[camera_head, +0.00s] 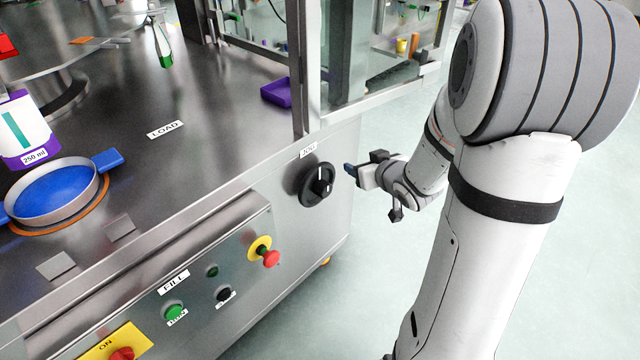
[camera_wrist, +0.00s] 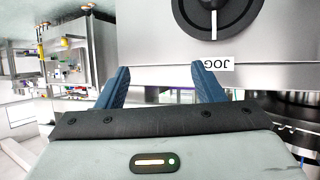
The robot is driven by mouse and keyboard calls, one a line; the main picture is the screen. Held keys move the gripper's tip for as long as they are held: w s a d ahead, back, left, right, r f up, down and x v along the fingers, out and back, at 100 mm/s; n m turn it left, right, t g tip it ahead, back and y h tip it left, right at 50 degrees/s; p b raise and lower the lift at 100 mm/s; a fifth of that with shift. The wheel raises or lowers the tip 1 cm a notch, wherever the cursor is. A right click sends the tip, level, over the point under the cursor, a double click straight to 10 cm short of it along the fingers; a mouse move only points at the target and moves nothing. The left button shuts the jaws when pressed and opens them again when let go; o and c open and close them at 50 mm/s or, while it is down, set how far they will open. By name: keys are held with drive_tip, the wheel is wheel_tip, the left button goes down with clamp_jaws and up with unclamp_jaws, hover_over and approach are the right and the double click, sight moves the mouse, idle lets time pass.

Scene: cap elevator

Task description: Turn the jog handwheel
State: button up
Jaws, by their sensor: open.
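The jog handwheel (camera_head: 317,185) is a round black wheel with a white mark, on the machine's steel side panel under a JOG label (camera_head: 308,150). In the wrist view the handwheel (camera_wrist: 216,14) is at the top edge, partly cut off, with the JOG label (camera_wrist: 214,64) below it, upside down. My gripper (camera_head: 349,169) is just right of the handwheel in the head view, apart from it. In the wrist view my gripper's blue fingers (camera_wrist: 165,80) are spread with nothing between them.
The machine front has a red emergency button (camera_head: 271,259) on a yellow plate, a green button (camera_head: 174,311) and a red switch (camera_head: 122,354). A glass-guarded frame post (camera_head: 305,70) rises above the wheel. Open floor (camera_head: 310,320) lies right of the machine.

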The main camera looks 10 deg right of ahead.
sight(327, 191)
drive_tip(key=s+a+f+t+y+b, duration=0.25)
drive_tip(key=f+y+b, duration=0.55)
drive_tip(key=f, duration=0.4)
drive_tip(key=shift+n+g, duration=0.25)
drive_tip(key=shift+n, duration=0.15)
drive_tip(key=x, duration=0.2)
drive_tip(key=b+x, duration=0.1)
drive_tip(key=x, duration=0.2)
drive_tip(key=b+x, duration=0.1)
drive_tip(key=x, duration=0.2)
drive_tip(key=shift+w+a+r, duration=0.1)
drive_tip(key=shift+a+r, duration=0.15)
drive_tip(key=shift+r, duration=0.05)
drive_tip(key=c, duration=1.3)
drive_tip(key=shift+a, duration=0.15)
clamp_jaws()
